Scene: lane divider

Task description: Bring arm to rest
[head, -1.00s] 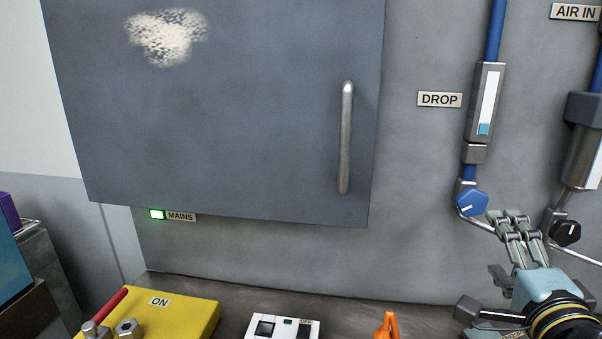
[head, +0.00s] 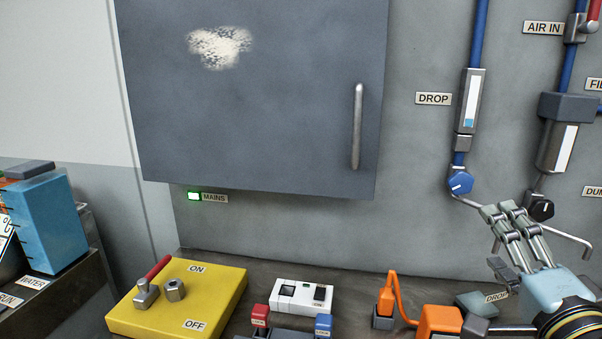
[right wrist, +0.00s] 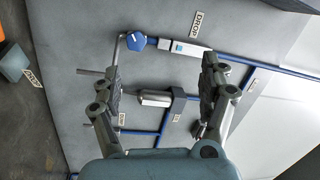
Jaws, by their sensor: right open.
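My right gripper (head: 497,238) is at the lower right of the head view, in front of the grey wall panel and above the bench. Its fingers are spread and hold nothing. The right wrist view also shows this gripper (right wrist: 162,68) with its two fingers wide apart and only the panel with its pipes behind the gap. In the head view its fingertips appear just below the blue knob (head: 459,182) and left of the black knob (head: 540,208); I cannot tell that they touch either. My left gripper is not in view.
A grey cabinet door (head: 260,110) with a bar handle (head: 357,127) fills the upper middle. Below are a yellow box (head: 215,285) with a red lever, a white switch unit (head: 303,294) and an orange device (head: 440,321). A blue container (head: 47,222) stands at left.

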